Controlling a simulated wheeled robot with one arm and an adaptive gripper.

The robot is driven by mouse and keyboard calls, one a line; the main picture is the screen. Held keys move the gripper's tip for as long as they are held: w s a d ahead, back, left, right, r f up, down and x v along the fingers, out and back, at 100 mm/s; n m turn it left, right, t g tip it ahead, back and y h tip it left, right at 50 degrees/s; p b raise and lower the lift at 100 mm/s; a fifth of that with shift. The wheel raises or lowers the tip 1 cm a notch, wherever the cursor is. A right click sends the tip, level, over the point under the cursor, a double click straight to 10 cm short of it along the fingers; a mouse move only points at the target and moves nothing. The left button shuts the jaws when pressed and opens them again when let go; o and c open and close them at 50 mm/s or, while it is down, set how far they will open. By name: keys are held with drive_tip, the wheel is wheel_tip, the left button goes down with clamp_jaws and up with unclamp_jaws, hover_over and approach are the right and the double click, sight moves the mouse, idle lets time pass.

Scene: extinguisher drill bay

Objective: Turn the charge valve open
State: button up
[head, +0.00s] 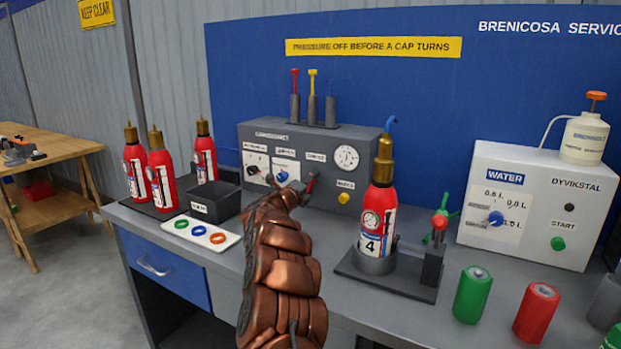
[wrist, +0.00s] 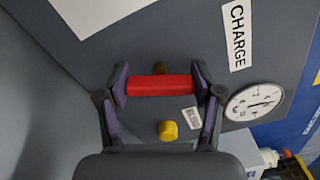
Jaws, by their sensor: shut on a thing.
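The charge valve shows in the wrist view as a red bar handle (wrist: 150,86) with a brass stem (wrist: 160,69) behind it, on the grey panel. My gripper (wrist: 162,84) has a finger at each end of the bar and is shut on it. The bar lies crosswise to the lettering of the CHARGE label (wrist: 237,37). In the head view my gripper (head: 303,187) is at the front of the grey charging box (head: 270,139), and my arm hides much of that area. A bit of red shows by the fingers.
A yellow knob (wrist: 168,130) and a dial gauge (wrist: 254,102) sit close to my fingers. A red extinguisher (head: 381,196) stands upright in a holder to the right. A dark bin (head: 213,202) and a tray with coloured rings (head: 230,241) lie to the left.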

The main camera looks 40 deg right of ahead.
drive_tip(key=shift+w+n+p, duration=0.1)
drive_tip(key=shift+n+p, duration=1.45)
drive_tip(key=shift+n, duration=0.65)
drive_tip(key=o, duration=1.2)
drive_tip(key=shift+c, duration=0.2)
drive_tip(key=shift+a, duration=0.1)
drive_tip(key=v, duration=1.2)
